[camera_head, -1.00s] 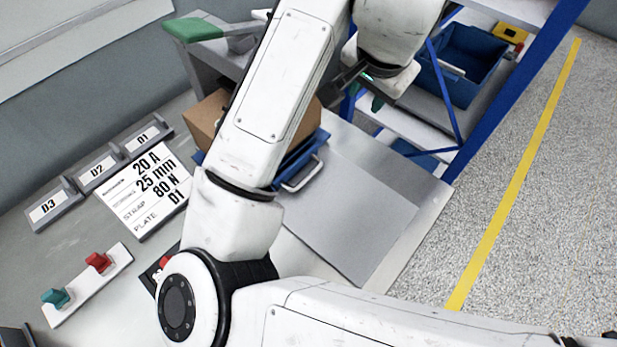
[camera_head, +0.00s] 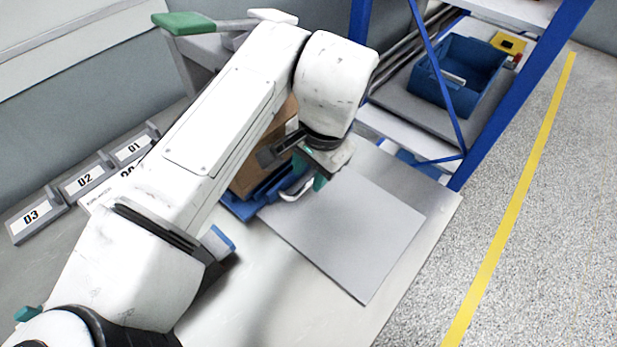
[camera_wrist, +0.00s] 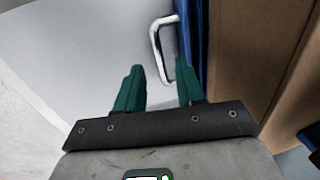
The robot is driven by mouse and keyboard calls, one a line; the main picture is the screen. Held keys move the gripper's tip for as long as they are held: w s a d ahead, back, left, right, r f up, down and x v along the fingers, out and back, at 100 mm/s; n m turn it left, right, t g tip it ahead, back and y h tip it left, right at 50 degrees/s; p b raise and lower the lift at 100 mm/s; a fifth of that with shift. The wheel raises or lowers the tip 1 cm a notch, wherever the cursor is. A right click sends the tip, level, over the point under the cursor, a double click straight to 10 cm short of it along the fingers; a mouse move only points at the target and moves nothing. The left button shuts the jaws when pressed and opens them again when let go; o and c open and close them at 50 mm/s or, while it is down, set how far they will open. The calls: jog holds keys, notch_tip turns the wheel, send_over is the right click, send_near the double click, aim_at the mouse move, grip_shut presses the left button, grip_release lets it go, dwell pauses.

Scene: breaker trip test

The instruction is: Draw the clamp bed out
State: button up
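The clamp bed (camera_head: 240,208) is a blue base under a brown box-like block, on the bench behind my arm. Its bent silver handle (camera_head: 296,190) faces the grey plate area. In the wrist view the handle (camera_wrist: 155,42) stands out from the blue edge (camera_wrist: 184,35). My gripper (camera_head: 311,172) is at the handle with its green fingers pointing down. In the wrist view the fingers (camera_wrist: 160,75) are apart, and the handle lies just beyond and between their tips, near the right one. I see no grip on it. My arm hides much of the bed.
A flat grey plate (camera_head: 345,235) lies clear in front of the handle. The brown block (camera_head: 248,180) rises close beside my gripper. A blue rack (camera_head: 462,110) with a blue bin (camera_head: 474,75) stands beyond the bench. Labelled holders (camera_head: 82,182) line the left.

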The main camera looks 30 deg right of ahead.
jog(key=shift+w+a+f, duration=0.1)
jog(key=shift+w+f, duration=0.05)
jog(key=shift+f, duration=0.6)
jog(key=shift+w+f, duration=0.1)
jog(key=shift+f, duration=0.6)
grip_shut()
